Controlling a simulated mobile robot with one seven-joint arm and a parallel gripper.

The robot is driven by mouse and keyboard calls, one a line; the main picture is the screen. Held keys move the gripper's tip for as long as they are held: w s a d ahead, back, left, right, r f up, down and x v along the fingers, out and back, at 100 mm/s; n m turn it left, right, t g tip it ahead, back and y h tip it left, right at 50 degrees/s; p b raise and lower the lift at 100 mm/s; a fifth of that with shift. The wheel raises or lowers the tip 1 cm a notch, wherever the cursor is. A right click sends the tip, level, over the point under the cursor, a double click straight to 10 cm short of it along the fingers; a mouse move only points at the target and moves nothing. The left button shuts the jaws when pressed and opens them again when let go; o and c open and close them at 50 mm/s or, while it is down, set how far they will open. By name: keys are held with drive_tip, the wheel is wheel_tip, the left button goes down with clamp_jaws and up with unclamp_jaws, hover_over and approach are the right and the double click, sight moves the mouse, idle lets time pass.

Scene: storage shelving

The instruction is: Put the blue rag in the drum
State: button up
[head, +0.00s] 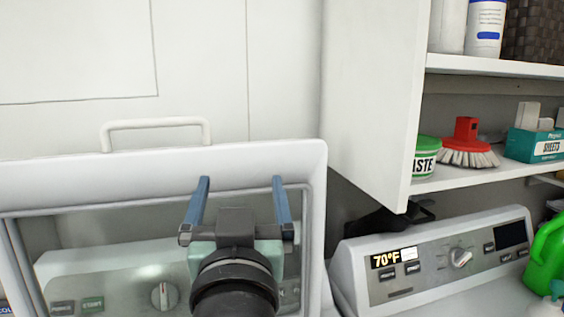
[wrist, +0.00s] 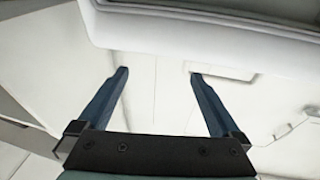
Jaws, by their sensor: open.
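My gripper (head: 240,178) is in the lower middle of the head view, with its two blue fingers pointing up and spread apart. Nothing shows between the fingers. It is in front of a raised white lid (head: 250,155) with a framed window, through which a control panel (head: 120,277) shows. In the wrist view my gripper (wrist: 159,72) is also open and empty, facing pale surfaces, with a grey-white rim (wrist: 190,38) across the top. I see no blue rag and no drum opening in either view.
A second machine's control panel (head: 435,262) with a lit display stands at the right. A white cabinet side (head: 375,90) and shelves above it hold a green tub (head: 426,157), a red brush (head: 467,146) and a sheets box (head: 535,145). A green jug (head: 548,255) is at the right edge.

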drive_tip(key=s+d+r+t+h+p, duration=0.1)
drive_tip(key=s+d+r+t, duration=0.1)
drive_tip(key=s+r, duration=0.4)
drive_tip(key=s+d+r+t+h+p, duration=0.1)
drive_tip(key=s+r+t, duration=0.4)
drive_tip(key=r, duration=0.8)
drive_tip(key=shift+s+d+m+p, duration=0.4)
drive_tip(key=shift+s+d+p, duration=0.15)
drive_tip(key=shift+s+d, duration=0.65)
drive_tip(key=shift+a, duration=0.15)
